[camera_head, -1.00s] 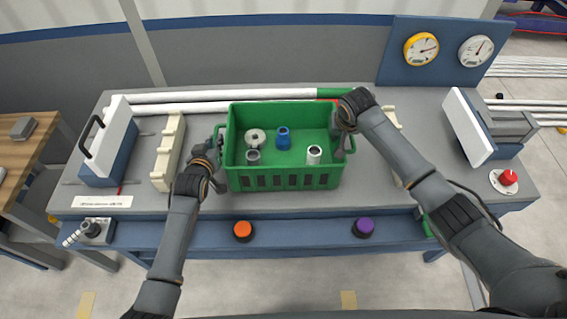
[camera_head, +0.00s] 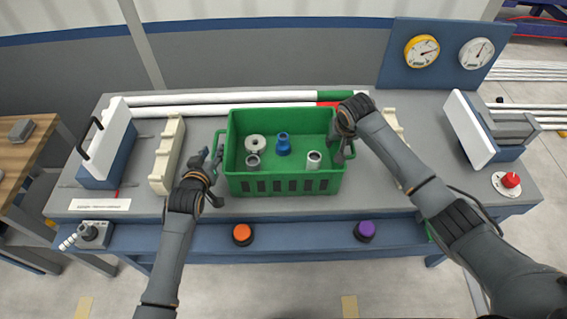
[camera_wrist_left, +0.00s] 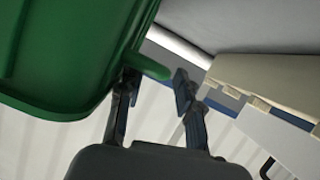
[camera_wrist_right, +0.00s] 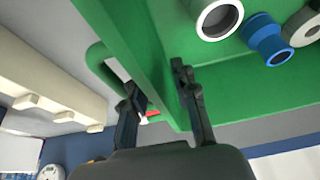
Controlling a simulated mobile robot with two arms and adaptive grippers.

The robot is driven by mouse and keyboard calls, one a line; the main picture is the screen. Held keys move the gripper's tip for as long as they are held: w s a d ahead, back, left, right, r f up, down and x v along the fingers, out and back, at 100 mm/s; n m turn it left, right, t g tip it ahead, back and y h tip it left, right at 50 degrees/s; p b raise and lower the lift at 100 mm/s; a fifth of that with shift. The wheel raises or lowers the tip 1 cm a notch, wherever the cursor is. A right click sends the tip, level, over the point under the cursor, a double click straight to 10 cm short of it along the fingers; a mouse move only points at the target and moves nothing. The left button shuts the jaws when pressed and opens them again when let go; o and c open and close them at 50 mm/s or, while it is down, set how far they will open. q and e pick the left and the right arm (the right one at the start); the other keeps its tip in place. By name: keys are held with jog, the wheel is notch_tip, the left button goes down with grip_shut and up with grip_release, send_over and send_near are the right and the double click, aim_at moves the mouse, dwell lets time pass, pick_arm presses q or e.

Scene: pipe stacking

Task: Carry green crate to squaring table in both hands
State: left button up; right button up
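The green crate (camera_head: 286,184) sits on the grey-topped table (camera_head: 150,206), its open top up. It holds a white ring, a blue fitting (camera_head: 284,144) and two grey pipe collars. My left gripper (camera_head: 212,164) is open at the crate's left end. In the left wrist view, the green handle (camera_wrist_left: 150,66) reaches between its parted fingers (camera_wrist_left: 155,86), without a visible grip. My right gripper (camera_head: 344,145) is at the crate's right end. In the right wrist view its fingers (camera_wrist_right: 158,88) are parted on either side of the end wall, beside the handle (camera_wrist_right: 96,58).
A cream rack (camera_head: 166,158) and a blue-and-white stand (camera_head: 108,150) are left of the crate. Long white pipes (camera_head: 220,108) lie behind it. Orange (camera_head: 242,235) and purple (camera_head: 365,231) buttons are on the front ledge. A white-panelled fixture (camera_head: 473,128) and a red button (camera_head: 510,180) stand right.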

pick_arm(q)
jog(key=v, duration=0.8)
jog(key=shift+s+r, duration=0.15)
jog(key=shift+s, duration=0.15)
pick_arm(e)
jog(key=v, duration=1.2)
jog(key=shift+s, duration=0.1)
